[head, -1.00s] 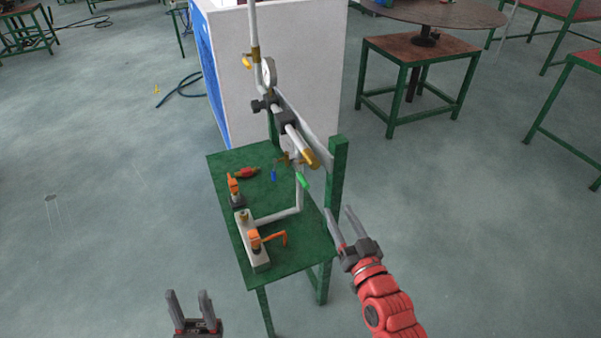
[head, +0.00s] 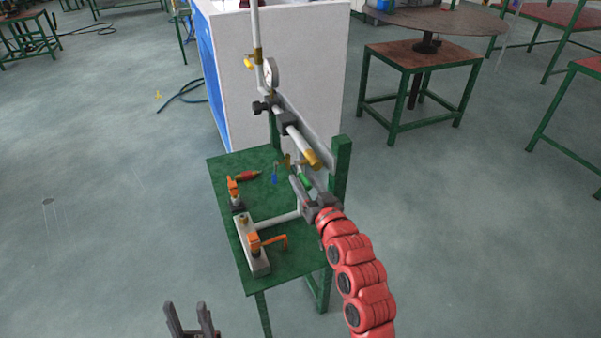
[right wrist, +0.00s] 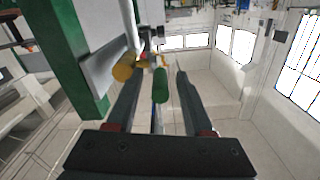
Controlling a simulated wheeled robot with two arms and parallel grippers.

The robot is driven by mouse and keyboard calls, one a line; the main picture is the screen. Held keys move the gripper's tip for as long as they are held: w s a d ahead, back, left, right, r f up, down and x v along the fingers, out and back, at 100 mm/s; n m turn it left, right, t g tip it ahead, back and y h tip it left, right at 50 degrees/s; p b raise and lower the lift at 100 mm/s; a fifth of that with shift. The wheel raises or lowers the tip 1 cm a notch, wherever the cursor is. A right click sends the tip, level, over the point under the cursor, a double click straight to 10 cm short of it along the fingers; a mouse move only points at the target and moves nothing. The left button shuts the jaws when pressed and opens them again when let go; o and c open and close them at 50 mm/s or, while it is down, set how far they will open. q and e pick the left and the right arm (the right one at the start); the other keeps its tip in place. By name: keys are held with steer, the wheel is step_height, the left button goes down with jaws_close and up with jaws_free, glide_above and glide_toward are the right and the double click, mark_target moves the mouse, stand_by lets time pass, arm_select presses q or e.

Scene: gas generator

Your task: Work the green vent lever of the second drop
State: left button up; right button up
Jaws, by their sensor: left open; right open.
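The green vent lever (head: 305,181) hangs below the brass fitting (head: 313,160) at the near end of the pipe. In the right wrist view the green lever (right wrist: 161,86) stands between the two open fingers of my right gripper (right wrist: 155,92), apart from both as far as I can tell. In the head view my right gripper (head: 300,188) is at the lever and partly covers it. A blue lever (head: 275,174) hangs just left of it. My left gripper (head: 190,320) is open and empty at the bottom edge, away from the bench.
The green bench (head: 215,170) carries orange-handled valves (head: 268,242) and a red-tipped part (head: 248,175). A green post (head: 341,165) stands close right of my right gripper. A white cabinet (head: 285,50) stands behind.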

mark_target(301, 176)
steer(key=shift+x, duration=1.6)
jaws_close()
